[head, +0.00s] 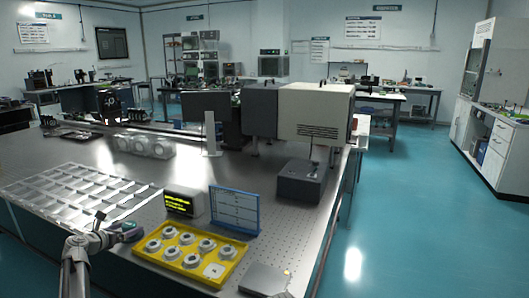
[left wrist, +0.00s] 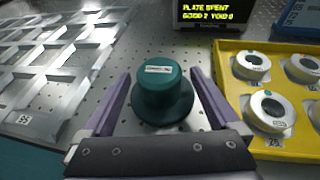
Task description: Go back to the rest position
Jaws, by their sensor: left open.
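My left gripper (head: 112,234) is low over the near left part of the optical table (head: 270,180). In the left wrist view its two purple fingers (left wrist: 160,76) are open. A teal, flanged, round piece with a white label (left wrist: 162,92) stands between them, with a visible gap on each side. In the head view this piece is small and partly hidden by the gripper. My right gripper is in neither view.
A yellow tray (head: 172,268) with several white ring-shaped parts lies right of the left gripper. A metal grid frame (head: 75,190) lies to the left. A small display (head: 183,202) reads "PLATE SPENT"; a blue-framed board (head: 234,210) stands beside it. A dark box (head: 302,182) stands farther right.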

